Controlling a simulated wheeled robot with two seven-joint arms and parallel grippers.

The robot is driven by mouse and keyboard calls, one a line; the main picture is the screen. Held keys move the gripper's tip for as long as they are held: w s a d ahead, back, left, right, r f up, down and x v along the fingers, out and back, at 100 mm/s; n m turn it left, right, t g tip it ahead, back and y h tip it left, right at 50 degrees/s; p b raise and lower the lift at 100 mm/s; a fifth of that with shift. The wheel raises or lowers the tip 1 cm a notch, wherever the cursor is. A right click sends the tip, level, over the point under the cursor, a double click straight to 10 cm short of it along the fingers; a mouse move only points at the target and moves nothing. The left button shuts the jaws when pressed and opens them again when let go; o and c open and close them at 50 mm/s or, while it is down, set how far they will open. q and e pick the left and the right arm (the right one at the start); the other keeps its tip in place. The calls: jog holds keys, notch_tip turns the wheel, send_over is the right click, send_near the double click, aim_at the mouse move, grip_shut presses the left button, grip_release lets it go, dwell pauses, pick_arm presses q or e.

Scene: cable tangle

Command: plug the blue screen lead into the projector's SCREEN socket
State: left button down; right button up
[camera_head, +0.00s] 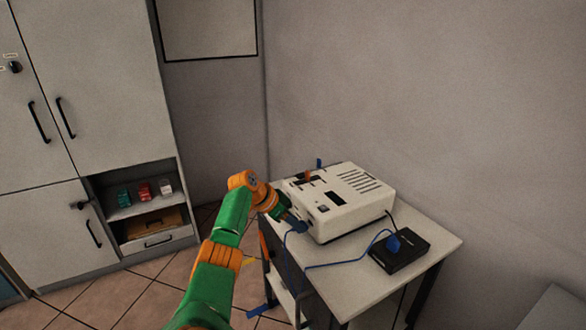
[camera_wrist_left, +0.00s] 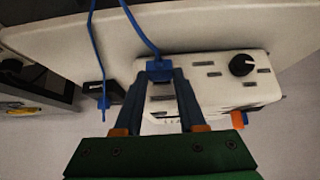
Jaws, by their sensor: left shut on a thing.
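The white projector (camera_head: 345,205) sits on a small grey-white table. My left gripper (camera_head: 297,224) is at the projector's left side. In the left wrist view (camera_wrist_left: 160,85) its two fingers are shut on a blue plug (camera_wrist_left: 159,68) at the projector's face (camera_wrist_left: 215,82). Whether the plug is seated in a socket or only close to it I cannot tell; the fingers and plug cover that spot. The blue lead (camera_head: 340,263) runs from the plug across the table to a black box (camera_head: 400,252). My right gripper is in neither view.
The table top (camera_head: 362,290) is clear in front of the projector, apart from the lead. A grey cabinet (camera_head: 90,100) with an open shelf stands at the left. A black knob (camera_wrist_left: 241,65) is on the projector. A wall lies close behind the table.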

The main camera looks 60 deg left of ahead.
pick_arm(q)
jog(key=shift+w+b, duration=0.35)
jog(key=shift+w, duration=0.45)
jog(key=c, duration=0.7)
grip_release()
jog(key=shift+o, duration=1.4)
jog(key=shift+w, duration=0.1)
